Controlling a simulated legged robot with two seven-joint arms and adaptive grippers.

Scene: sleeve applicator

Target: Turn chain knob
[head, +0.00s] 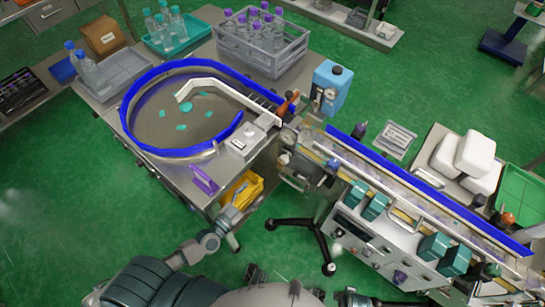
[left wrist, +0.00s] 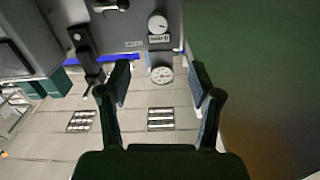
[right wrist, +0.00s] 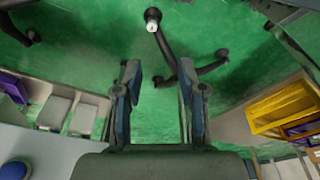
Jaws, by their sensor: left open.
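A white round knob (left wrist: 158,24) with a small label sits on a grey panel at the top of the left wrist view. A round dial (left wrist: 161,74) shows below it, between my left fingers. I cannot tell which control is the chain knob. My left gripper (left wrist: 160,80) is open and empty, apart from the panel. My right gripper (right wrist: 160,82) is open and empty above the green floor.
A turntable with a blue rim (head: 123,115) stands at left; a conveyor with a blue rail (head: 430,190) runs right. A yellow bin (head: 245,186) sits under the turntable's bench. A black stool base (head: 322,240) stands on the open floor between them.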

